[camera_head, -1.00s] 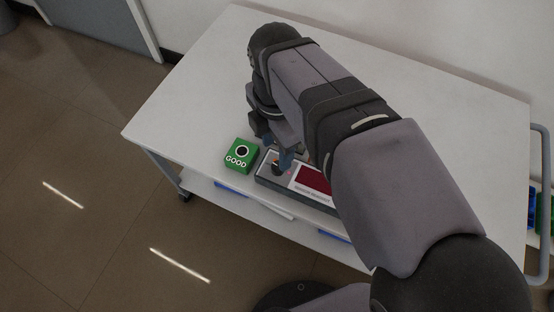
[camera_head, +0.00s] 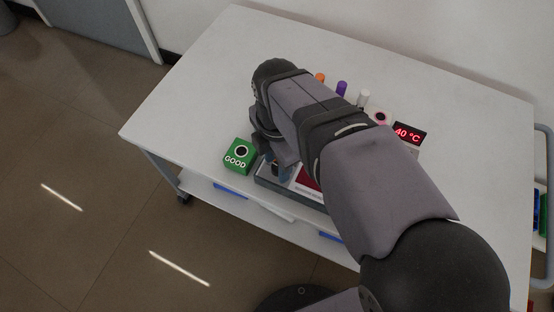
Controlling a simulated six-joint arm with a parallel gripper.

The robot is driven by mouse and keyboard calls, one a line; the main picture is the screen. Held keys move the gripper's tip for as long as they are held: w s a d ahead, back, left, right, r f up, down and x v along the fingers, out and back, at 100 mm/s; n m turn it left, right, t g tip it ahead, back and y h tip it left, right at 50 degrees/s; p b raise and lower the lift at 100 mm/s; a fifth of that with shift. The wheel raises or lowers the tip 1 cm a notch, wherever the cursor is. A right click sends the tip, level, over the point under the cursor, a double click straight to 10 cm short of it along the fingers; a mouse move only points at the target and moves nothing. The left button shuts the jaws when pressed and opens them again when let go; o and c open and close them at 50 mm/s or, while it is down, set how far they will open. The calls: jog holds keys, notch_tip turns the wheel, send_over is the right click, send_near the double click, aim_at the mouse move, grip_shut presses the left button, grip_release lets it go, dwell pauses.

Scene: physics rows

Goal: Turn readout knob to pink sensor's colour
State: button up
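The readout box (camera_head: 262,181) is a grey case with a dark red screen (camera_head: 308,178), partly covered by my arm. Its knob is mostly hidden behind my gripper (camera_head: 275,170), which points down at the box's left end. I cannot tell whether the fingers touch the knob or how far apart they are. A pale pink piece with a dark round top (camera_head: 380,118) stands behind my arm, beside a display reading 40 °C (camera_head: 409,133) in red; it may be the pink sensor. Where the knob points cannot be seen.
A green block marked GOOD (camera_head: 240,157) with a black button sits just left of the readout box. Orange (camera_head: 320,77), purple (camera_head: 341,88) and white (camera_head: 362,98) cylinders stand behind my arm. The white table's (camera_head: 190,100) left side is clear.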

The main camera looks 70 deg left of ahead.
jog(key=c, duration=0.7)
jog(key=shift+c, duration=0.2)
